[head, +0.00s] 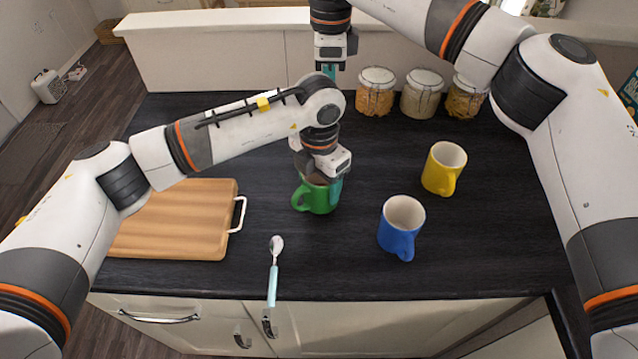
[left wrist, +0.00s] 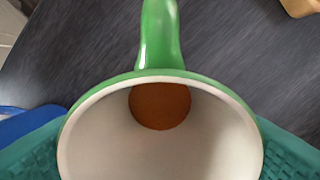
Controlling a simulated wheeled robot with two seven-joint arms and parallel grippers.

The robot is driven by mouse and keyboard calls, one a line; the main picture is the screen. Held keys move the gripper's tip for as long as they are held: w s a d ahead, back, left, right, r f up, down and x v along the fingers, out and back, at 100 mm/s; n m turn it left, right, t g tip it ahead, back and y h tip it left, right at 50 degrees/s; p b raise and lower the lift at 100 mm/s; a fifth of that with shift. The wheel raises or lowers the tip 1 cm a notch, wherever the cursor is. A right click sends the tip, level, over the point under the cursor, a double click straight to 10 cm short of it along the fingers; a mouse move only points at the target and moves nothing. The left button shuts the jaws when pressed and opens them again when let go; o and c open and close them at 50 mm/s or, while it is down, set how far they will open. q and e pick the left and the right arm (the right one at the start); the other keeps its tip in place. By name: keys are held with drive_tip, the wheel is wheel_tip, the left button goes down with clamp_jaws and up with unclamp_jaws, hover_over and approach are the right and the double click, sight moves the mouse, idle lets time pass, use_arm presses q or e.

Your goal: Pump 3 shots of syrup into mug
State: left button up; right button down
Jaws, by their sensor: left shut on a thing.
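The green mug (head: 316,197) stands near the middle of the dark counter. My left gripper (head: 322,182) is shut on it from above; teal finger pads flank the green mug (left wrist: 160,85) in the left wrist view. That view looks into its white inside, with an orange-brown round patch at the bottom. In the head view a brownish, partly hidden thing (head: 308,168) shows just behind the mug's rim; I cannot tell whether it is a syrup bottle. No pump is clearly visible. My right gripper (head: 329,73) points down at the counter's back edge; its jaw opening is unclear.
A blue mug (head: 401,228) and a yellow mug (head: 443,168) stand to the right. Several jars (head: 376,92) line the back. A wooden board (head: 175,222) lies left, and a spoon (head: 274,270) lies at the front edge.

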use_arm(q)
drive_tip(key=shift+s, duration=0.1)
drive_tip(key=shift+s+a+p, duration=0.1)
drive_tip(key=shift+s+a, duration=0.1)
drive_tip(key=shift+s, duration=1.1)
drive_tip(key=shift+s+a+p, duration=0.1)
drive_tip(key=shift+s+a, duration=0.05)
drive_tip(key=shift+s, duration=1.15)
drive_tip(key=shift+s+a+p, duration=0.1)
drive_tip(key=shift+s+a, duration=0.1)
drive_tip(key=shift+s, duration=1.1)
